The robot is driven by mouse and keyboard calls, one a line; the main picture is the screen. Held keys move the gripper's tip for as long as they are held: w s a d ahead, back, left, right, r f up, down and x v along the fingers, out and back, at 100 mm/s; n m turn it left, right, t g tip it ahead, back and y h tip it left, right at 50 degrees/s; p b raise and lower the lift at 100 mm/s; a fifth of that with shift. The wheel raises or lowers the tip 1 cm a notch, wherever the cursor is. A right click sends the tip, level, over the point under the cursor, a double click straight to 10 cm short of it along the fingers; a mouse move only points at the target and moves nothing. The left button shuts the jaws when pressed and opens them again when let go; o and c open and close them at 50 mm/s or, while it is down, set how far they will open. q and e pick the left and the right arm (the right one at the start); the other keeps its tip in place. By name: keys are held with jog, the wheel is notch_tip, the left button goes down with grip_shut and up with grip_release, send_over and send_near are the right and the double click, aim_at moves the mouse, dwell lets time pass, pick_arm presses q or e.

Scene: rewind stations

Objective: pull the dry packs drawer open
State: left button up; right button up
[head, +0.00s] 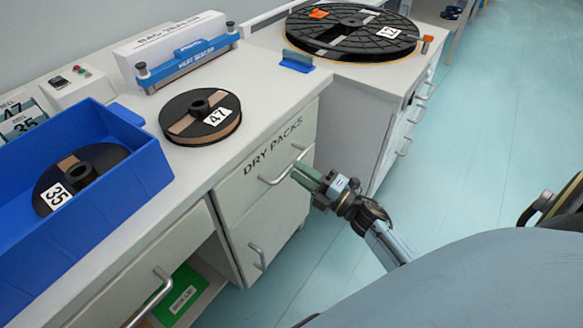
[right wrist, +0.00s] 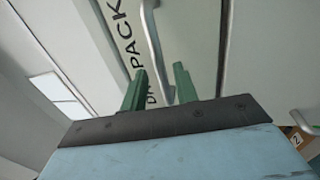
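The dry packs drawer (head: 238,192) is the pale upper drawer in the middle of the head view, labelled DRY PACKS. It looks shut, its front level with the cabinet. Its metal bar handle (head: 272,181) runs across the front and shows in the right wrist view (right wrist: 153,45). My right gripper (head: 303,178) is at the handle's right end. Its green fingers are apart in the right wrist view (right wrist: 159,88), with the handle's end between or just beyond them. I cannot tell whether they touch it. My left gripper is out of view.
A blue bin (head: 135,165) with reel 35 (head: 98,165), reel 47 (head: 186,112) and a heat sealer (head: 187,65) stand on the worktop. A large reel (head: 352,32) lies at the back. Below left, a green box (head: 181,297) sits in an opening.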

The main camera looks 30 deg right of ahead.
aim_at(291, 167)
jog(key=shift+x, duration=1.7)
grip_shut()
